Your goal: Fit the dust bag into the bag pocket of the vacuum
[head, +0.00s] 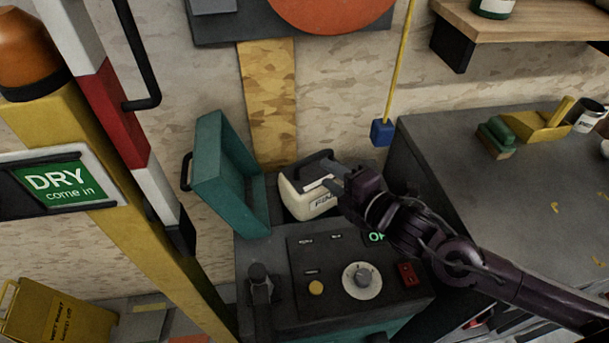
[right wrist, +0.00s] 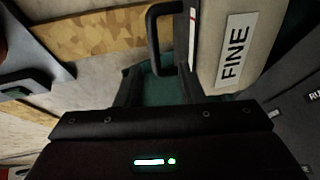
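The cream dust bag (head: 309,202), labelled FINE, sits tilted at the opening of the bag pocket (head: 272,204) in the vacuum (head: 262,247). How deep its lower part sits is hidden. It also shows in the right wrist view (right wrist: 235,50), with a black loop handle (right wrist: 154,40) on its side. The teal lid (head: 222,175) of the vacuum stands open on the left. My right gripper (head: 335,178) is at the bag's upper right edge. Its fingers look apart in the right wrist view, with no bag visible between them. My left gripper is out of view.
The vacuum's top panel has a dial (head: 362,278), a red switch (head: 408,274) and a black post (head: 260,285). A grey workbench (head: 500,190) stands at the right. A blue block (head: 382,132) hangs on a yellow cord behind.

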